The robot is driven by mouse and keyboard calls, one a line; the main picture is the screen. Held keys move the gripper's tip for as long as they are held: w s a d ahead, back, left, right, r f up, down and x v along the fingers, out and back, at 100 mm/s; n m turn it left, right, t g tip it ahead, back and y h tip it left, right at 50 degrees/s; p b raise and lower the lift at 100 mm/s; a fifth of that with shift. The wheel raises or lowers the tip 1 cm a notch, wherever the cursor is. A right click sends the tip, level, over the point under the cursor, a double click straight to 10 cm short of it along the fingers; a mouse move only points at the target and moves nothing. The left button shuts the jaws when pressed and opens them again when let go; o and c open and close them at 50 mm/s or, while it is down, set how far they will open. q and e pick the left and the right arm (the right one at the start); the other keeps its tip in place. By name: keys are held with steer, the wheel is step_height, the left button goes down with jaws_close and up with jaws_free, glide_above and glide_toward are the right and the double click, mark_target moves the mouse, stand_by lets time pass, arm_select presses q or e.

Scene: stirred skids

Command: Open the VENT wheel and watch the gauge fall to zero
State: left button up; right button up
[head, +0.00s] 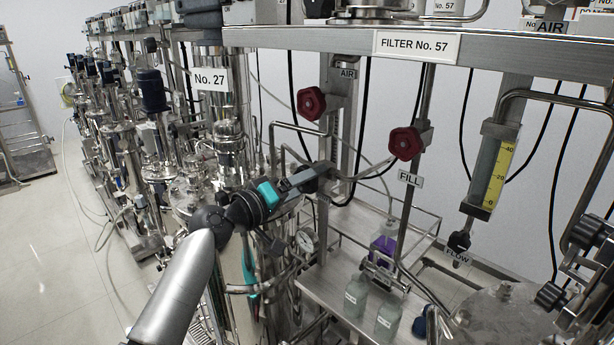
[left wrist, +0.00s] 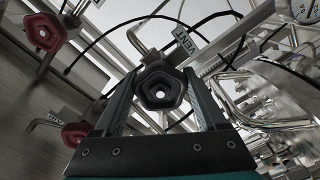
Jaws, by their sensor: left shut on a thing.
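The VENT wheel, a dark handwheel with a pale hub, shows in the left wrist view (left wrist: 152,78), with the VENT label (left wrist: 182,42) just behind it. My left gripper (head: 318,174) has a finger on each side of this wheel and is shut on it. In the head view the gripper largely hides the wheel. A round dial gauge (head: 306,240) is below the gripper; its reading is too small to tell. Part of a white dial (left wrist: 306,10) also shows at the top right of the left wrist view. My right gripper is not in view.
A red AIR wheel (head: 311,103) is above my gripper, and a red FILL wheel (head: 405,143) is to its right. Labelled bottles (head: 356,297) stand on a steel shelf below. A yellow-scaled flow tube (head: 493,170) hangs at right. Pipes and vessels crowd the left.

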arm_select(q)
steer(key=n+p, duration=0.2)
steer(key=n, duration=0.2)
steer(key=shift+r, duration=0.15)
steer(key=n+p, duration=0.2)
steer(key=n, duration=0.1)
steer(key=n+p, duration=0.4)
steer(key=n, duration=0.3)
steer(key=shift+r, duration=0.2)
steer(key=n+p, duration=0.2)
steer(key=n, duration=0.2)
steer(key=shift+a+n, duration=0.1)
steer(key=shift+n, duration=2.1)
steer(key=o, duration=1.3)
steer(key=shift+a, duration=0.1)
